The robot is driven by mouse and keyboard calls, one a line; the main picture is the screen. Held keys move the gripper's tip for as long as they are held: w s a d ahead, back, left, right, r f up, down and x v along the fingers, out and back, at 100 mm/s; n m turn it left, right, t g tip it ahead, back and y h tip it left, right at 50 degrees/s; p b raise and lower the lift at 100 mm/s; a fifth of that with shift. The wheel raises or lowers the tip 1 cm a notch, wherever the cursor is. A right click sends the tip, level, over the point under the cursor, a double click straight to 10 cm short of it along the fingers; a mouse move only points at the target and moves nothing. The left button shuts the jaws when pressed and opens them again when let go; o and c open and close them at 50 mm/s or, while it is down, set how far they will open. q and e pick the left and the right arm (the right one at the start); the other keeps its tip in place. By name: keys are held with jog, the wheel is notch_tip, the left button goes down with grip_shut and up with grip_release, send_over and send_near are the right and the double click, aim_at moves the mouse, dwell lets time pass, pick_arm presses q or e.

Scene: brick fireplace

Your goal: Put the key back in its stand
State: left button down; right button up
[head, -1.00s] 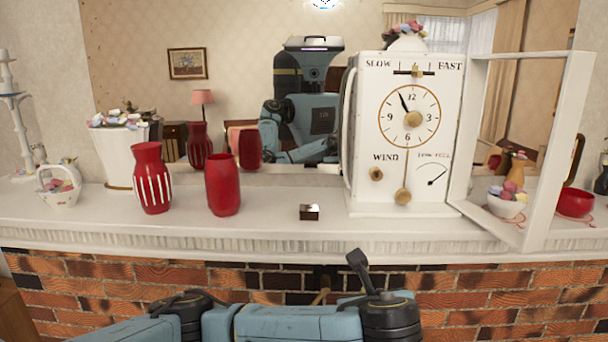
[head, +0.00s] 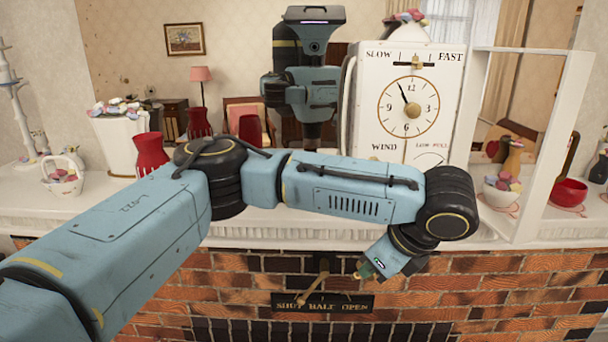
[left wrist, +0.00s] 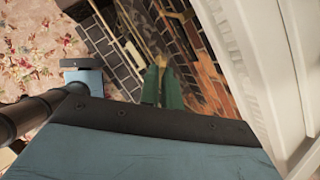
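My left gripper (head: 364,270) hangs below the mantel edge, in front of the bricks, pointing down and left. In the left wrist view its green fingers (left wrist: 162,88) are close together, with a small brass-coloured piece, seemingly the key (left wrist: 163,62), between their tips. Its shape is too small to make out. The small dark stand on the mantel is hidden behind my left arm. The white clock (head: 412,110) stands on the mantel, its winding hole and lower front covered by my arm. My right gripper is not in view.
The clock's open glass door frame (head: 553,150) juts out at right. A red vase (head: 150,152) and a white basket (head: 62,175) stand at left on the mantel (head: 270,228). A brass lever (head: 313,288) sticks out from the bricks, left of my gripper.

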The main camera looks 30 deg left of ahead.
pick_arm(q)
jog(key=s+a+r+n+g+h+p, duration=0.1)
jog(key=s+a+r+n+h+p, duration=0.25)
jog(key=s+r, duration=0.45)
jog(key=s+a+r+n+g+h+p, duration=0.1)
jog(key=s+a+r+n+h+p, duration=0.15)
jog(key=s+r+n, duration=0.6)
jog(key=w+a+f+m, duration=0.1)
jog(key=w+a, duration=0.5)
jog(key=w, duration=0.6)
jog(key=w+a+f+m, duration=0.2)
jog(key=w+a, duration=0.4)
jog(key=w, duration=0.7)
jog(key=shift+a+f+h, duration=0.25)
jog(key=shift+f+h, duration=0.05)
jog(key=shift+f, duration=0.1)
jog(key=shift+f, duration=1.5)
dwell(1.4)
jog(key=c, duration=1.5)
grip_release()
